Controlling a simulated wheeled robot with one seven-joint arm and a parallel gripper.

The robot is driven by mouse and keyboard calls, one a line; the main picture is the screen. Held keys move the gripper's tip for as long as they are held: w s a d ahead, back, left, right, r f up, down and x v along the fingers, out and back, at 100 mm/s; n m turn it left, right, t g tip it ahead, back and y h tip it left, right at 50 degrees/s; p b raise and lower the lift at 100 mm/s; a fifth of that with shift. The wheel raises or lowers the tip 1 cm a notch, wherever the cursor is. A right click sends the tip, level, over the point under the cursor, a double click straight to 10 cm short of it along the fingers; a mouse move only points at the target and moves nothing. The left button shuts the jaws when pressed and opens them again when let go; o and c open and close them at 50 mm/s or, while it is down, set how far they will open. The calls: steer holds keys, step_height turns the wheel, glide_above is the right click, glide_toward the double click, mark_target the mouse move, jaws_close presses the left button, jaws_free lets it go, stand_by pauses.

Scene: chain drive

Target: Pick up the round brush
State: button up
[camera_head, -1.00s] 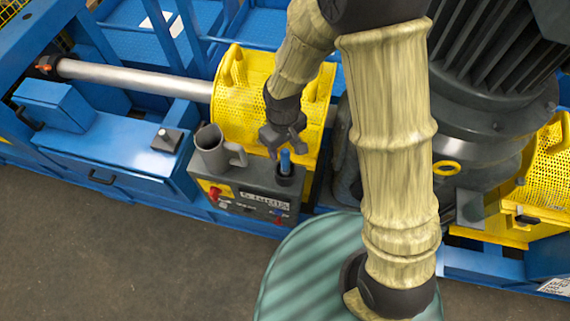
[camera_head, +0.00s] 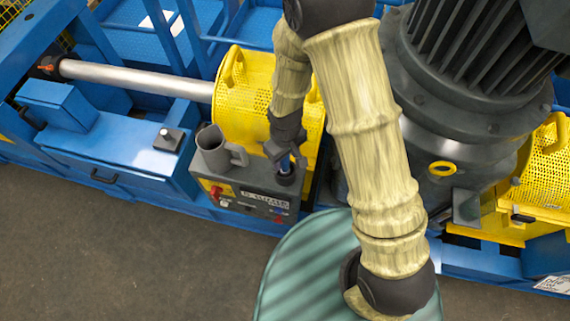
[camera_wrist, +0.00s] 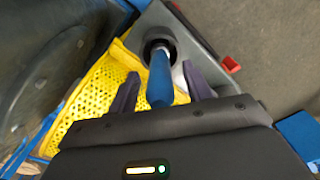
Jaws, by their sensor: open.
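The round brush shows as a blue handle (camera_head: 285,163) standing in a dark round holder (camera_head: 285,178) on the grey control box; its lower part is hidden in the holder. In the wrist view the blue handle (camera_wrist: 160,80) lies between the two fingers of my gripper (camera_wrist: 160,82), with a visible gap on each side. In the head view my gripper (camera_head: 285,156) is over the handle, its fingers pointing down around the top. It is open and holds nothing.
A yellow perforated guard (camera_head: 240,105) rises behind. A large dark motor (camera_head: 450,130) is to the right. The floor in front is clear.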

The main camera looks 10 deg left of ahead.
steer(key=shift+c, duration=0.4)
steer(key=c, duration=1)
step_height(320, 180, up, 10)
steer(key=shift+r+b, duration=0.1)
steer(key=shift+b, duration=0.85)
steer(key=shift+w, duration=0.15)
